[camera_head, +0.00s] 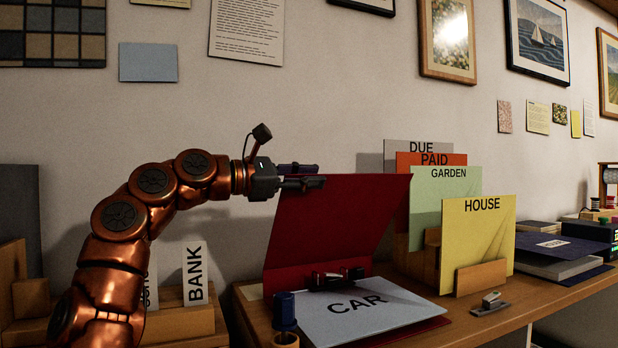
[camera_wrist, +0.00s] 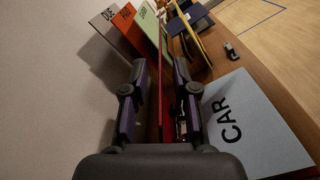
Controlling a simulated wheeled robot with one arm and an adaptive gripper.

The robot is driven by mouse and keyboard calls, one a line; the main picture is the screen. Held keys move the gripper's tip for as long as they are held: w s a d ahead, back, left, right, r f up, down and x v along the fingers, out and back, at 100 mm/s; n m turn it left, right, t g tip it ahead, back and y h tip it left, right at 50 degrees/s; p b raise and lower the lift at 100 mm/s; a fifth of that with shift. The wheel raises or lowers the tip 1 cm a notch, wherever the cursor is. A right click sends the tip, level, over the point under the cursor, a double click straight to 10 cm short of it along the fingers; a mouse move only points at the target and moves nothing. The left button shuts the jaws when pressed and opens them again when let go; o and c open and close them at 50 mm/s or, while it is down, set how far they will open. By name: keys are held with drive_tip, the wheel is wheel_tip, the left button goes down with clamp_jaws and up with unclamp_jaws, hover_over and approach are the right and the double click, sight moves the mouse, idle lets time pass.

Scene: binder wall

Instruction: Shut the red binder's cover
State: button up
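The red binder's cover (camera_head: 335,225) stands raised, leaning back, behind the ring clasp (camera_head: 337,278). A light blue sheet marked CAR (camera_head: 365,306) lies on the binder's base, and it also shows in the wrist view (camera_wrist: 245,115). My gripper (camera_head: 318,176) is at the upper left edge of the cover. In the wrist view, the cover (camera_wrist: 161,95) shows edge-on between the two fingers of my gripper (camera_wrist: 158,88). The fingers are apart, with a gap visible on both sides of the cover.
Upright folders marked HOUSE (camera_head: 478,240), GARDEN, PAID and DUE stand just right of the cover. A dark blue cylinder (camera_head: 284,309) stands at the binder's front left. A small stapler-like object (camera_head: 491,304) lies right of the binder. The wall is close behind.

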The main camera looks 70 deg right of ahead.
drive_tip(key=v, duration=1.2)
drive_tip(key=shift+c, duration=0.3)
